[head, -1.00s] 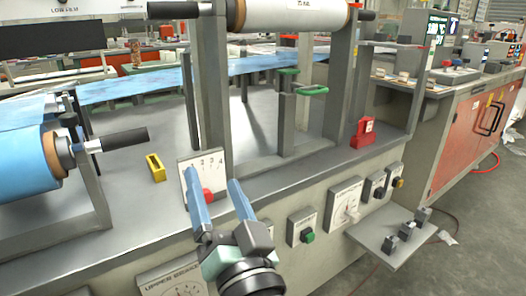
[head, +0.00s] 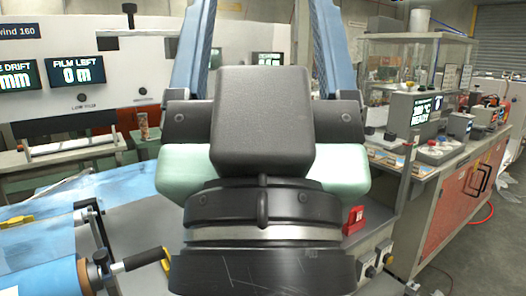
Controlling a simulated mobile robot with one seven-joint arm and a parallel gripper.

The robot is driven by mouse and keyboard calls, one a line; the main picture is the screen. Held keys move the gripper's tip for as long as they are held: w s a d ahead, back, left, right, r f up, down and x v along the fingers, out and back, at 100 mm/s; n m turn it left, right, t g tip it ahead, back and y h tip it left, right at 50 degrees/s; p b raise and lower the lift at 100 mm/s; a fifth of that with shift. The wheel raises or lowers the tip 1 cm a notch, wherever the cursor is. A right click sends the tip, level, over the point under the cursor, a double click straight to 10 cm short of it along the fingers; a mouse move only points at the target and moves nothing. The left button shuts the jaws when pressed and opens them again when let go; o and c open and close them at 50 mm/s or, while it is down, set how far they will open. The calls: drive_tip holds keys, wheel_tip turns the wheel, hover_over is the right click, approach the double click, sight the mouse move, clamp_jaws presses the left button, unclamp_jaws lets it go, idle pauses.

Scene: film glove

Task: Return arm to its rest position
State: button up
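My gripper (head: 262,25) is raised close in front of the head camera and fills the middle of the view. It points upward. Its two blue fingers stand wide apart, one on each side of the dark central housing, with nothing seen between them. The fingertips run out of the top of the picture. My wrist and gripper hide most of the machine behind.
A blue film roll (head: 45,279) with a black handle is at lower left. A red block (head: 353,220) sits right of my wrist. A bench with orange doors (head: 462,201) stands at right. Screens (head: 77,73) show at upper left.

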wheel_tip(320, 180, up, 20)
drive_tip(key=p, duration=1.7)
drive_tip(key=shift+f, duration=0.15)
